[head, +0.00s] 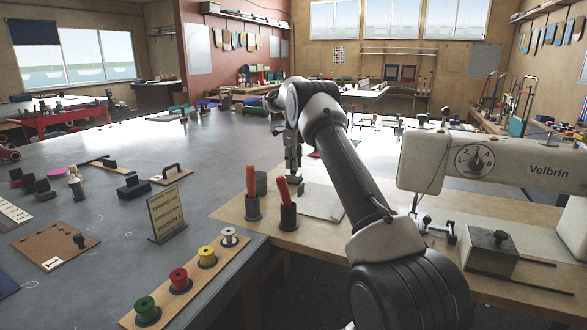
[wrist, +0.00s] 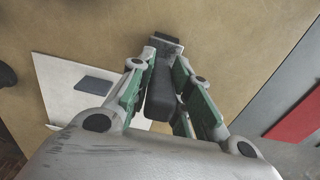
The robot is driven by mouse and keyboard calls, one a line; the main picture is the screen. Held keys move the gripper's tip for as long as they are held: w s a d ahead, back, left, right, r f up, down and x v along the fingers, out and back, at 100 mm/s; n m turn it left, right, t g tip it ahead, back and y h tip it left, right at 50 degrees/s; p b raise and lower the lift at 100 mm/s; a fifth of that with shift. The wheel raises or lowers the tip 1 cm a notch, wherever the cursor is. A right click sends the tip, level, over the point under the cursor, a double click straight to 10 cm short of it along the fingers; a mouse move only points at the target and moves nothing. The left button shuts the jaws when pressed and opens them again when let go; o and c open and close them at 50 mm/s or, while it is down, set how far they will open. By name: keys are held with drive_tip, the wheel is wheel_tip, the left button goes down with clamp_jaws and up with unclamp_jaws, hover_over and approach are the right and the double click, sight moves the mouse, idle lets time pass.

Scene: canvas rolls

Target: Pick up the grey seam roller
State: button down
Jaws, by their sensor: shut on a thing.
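My gripper (wrist: 161,82) is shut on a dark grey tool with a long handle and a wider block at its far end, which looks like the grey seam roller (wrist: 161,96). The handle lies between the green-sided fingers, and the block (wrist: 166,42) shows past the fingertips. In the head view my gripper (head: 292,168) points down over the tan wooden bench, behind the red-handled tools. The held tool is too small there to make out clearly.
A sewing machine (head: 440,158) stands right; thread spools (head: 179,281) and a sign (head: 166,214) stand front left.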

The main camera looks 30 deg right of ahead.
drive_tip(key=shift+r, duration=0.15)
drive_tip(key=shift+r, duration=0.55)
drive_tip(key=shift+s+d+r, duration=0.2)
drive_tip(key=shift+r, duration=0.4)
drive_tip(key=shift+s+d+r, duration=0.15)
drive_tip(key=shift+r, duration=0.4)
drive_tip(key=s+d, duration=1)
drive_tip(key=s, duration=0.3)
drive_tip(key=shift+s+d, duration=0.2)
drive_tip(key=shift+s, duration=0.05)
drive_tip(key=shift+f, duration=0.1)
